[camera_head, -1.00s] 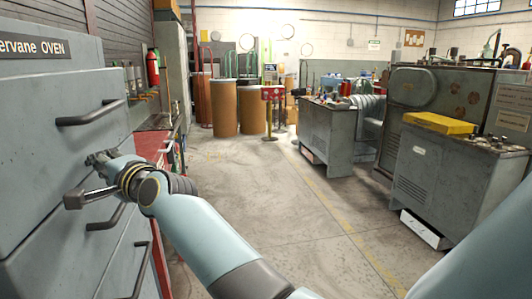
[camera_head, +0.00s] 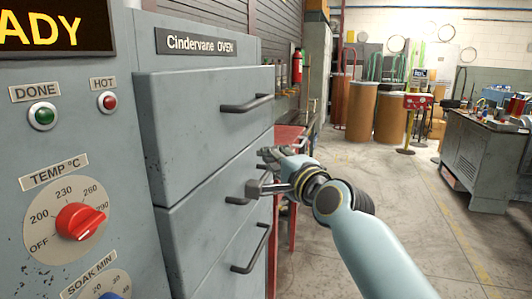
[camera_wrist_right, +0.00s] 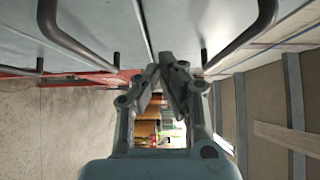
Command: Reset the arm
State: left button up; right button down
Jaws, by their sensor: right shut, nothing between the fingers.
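My right arm reaches in from the lower right in the head view. My right gripper (camera_head: 264,170) is at the front of the grey Cindervane oven (camera_head: 180,60), by the drawer handles. In the right wrist view its fingers (camera_wrist_right: 168,65) are drawn together with nothing between them. Curved dark handles show on both sides of the gripper there, and none is between the fingers. In the head view the upper drawer handle (camera_head: 247,104) is above the gripper, and the middle handle (camera_head: 240,200) is partly hidden by it. The drawers look closed. My left gripper is not in view.
The oven panel has a red temperature knob (camera_head: 80,221), a green DONE lamp (camera_head: 42,116) and a red HOT lamp (camera_head: 107,101). A red bench (camera_head: 288,135) stands behind the gripper. Brown drums (camera_head: 361,110) and a grey machine (camera_head: 478,160) stand farther off. Open floor lies right.

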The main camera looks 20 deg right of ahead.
jog(key=s+d, duration=0.2)
jog(key=s, duration=0.3)
jog(key=s+d+f+n+g+h+b, duration=0.1)
jog(key=s+f+g, duration=0.35)
jog(key=f, duration=0.95)
jog(key=s+d+f+n+g+b, duration=0.15)
jog(key=s+f, duration=0.55)
jog(key=f, duration=0.8)
jog(key=s+d+f+n+g+h+b, duration=0.15)
jog(key=s+f, duration=0.45)
jog(key=f, duration=0.8)
pick_arm(q)
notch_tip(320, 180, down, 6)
jog(key=b, duration=0.2)
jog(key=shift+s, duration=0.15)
pick_arm(e)
jog(key=s+d+f+n+g, duration=0.2)
jog(key=s+f, duration=0.5)
jog(key=s, duration=0.5)
jog(key=s+d+f+n+g+h, duration=0.1)
jog(key=s+d+f+n+g, duration=0.2)
jog(key=s, duration=1)
jog(key=s+d+f+n+g, duration=0.3)
jog(key=s+f+n, duration=0.4)
jog(key=s+f, duration=0.4)
jog(key=shift+s+f+g+h, duration=0.35)
jog(key=shift+s+g, duration=0.3)
jog(key=shift+s, duration=0.15)
jog(key=c, duration=2)
grip_release()
